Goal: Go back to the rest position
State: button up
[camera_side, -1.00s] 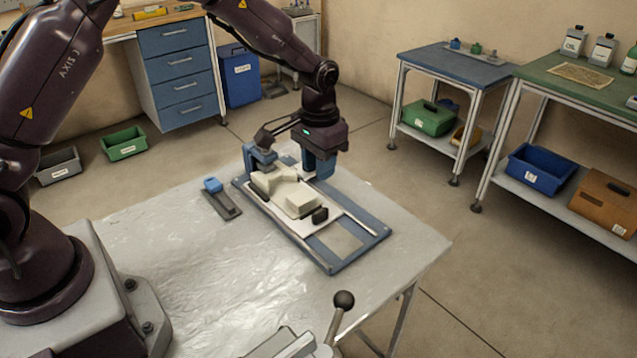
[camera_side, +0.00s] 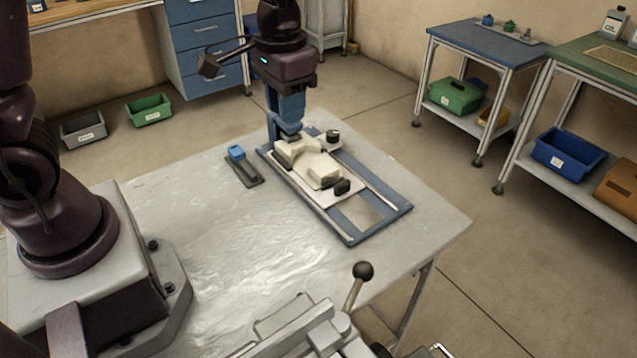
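My gripper (camera_side: 287,132) has blue fingers and points down over the far-left end of the blue-framed fixture (camera_side: 352,236). The fingers overlap in this view, so their gap is hidden. The fingertips are close to the cream blocks (camera_side: 323,177) on the fixture's white plate; I cannot tell whether they touch. One black knob (camera_side: 342,187) sits at the near end of the plate and another (camera_side: 333,136) on its far right side. No tape reel can be made out.
A dark bar with a blue block (camera_side: 237,153) lies left of the fixture on the grey table (camera_side: 190,230). A black-knobbed lever (camera_side: 362,271) stands at the table's near edge. The table's left middle is clear. Blue drawers (camera_side: 203,45) and a blue-topped bench (camera_side: 490,46) stand behind.

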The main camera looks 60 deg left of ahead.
jog(key=s+r+t, duration=0.5)
jog(key=s+r, duration=0.6)
jog(key=s, duration=0.3)
jog(key=shift+s+a, duration=0.2)
jog(key=shift+a, duration=0.05)
